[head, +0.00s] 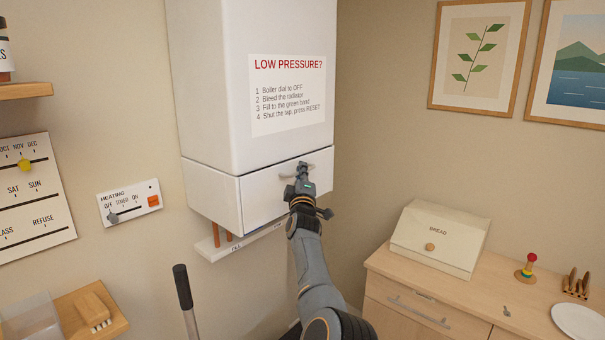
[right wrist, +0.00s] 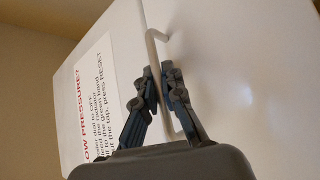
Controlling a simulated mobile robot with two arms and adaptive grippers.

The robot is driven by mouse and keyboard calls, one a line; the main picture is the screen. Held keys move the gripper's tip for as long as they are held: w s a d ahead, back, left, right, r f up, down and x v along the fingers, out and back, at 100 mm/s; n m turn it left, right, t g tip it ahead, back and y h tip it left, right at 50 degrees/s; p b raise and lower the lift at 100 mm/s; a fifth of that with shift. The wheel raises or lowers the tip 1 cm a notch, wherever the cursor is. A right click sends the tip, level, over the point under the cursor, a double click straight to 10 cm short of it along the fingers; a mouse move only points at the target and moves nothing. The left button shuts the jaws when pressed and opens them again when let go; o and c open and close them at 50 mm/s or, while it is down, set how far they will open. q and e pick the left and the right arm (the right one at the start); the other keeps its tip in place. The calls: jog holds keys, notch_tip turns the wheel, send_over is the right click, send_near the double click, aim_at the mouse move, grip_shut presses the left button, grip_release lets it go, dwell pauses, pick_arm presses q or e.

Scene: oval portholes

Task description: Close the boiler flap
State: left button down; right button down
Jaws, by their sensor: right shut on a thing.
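The white boiler (head: 250,130) hangs on the wall in the head view. Its flap (head: 258,200) is the lower front panel, upright and looking about flush with the body above, with a thin seam between them. My right gripper (head: 302,172) is at the flap's upper right and shut on the flap handle (head: 284,175). In the right wrist view, the fingers (right wrist: 162,82) close around the bent pale handle (right wrist: 156,52), beside the white flap surface (right wrist: 240,90). My arm hides part of the flap's right side. My left gripper is not in view.
A white ledge (head: 212,250) and copper pipes (head: 229,237) are below the boiler. A heating control (head: 130,202) is on the wall to the left. A black-gripped stick (head: 182,287) stands in front. A cabinet with a bread box (head: 440,238) is at right.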

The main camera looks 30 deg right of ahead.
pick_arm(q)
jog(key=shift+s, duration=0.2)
pick_arm(e)
jog(key=shift+d, duration=0.1)
jog(key=c, duration=1.4)
grip_release()
jog(key=shift+c, duration=0.2)
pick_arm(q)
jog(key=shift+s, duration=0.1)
pick_arm(e)
jog(key=shift+f, duration=0.1)
jog(key=shift+s+a+f, duration=0.25)
jog(key=shift+s+a, duration=0.05)
jog(key=shift+s, duration=0.15)
jog(key=v, duration=1)
jog(key=shift+s, duration=0.45)
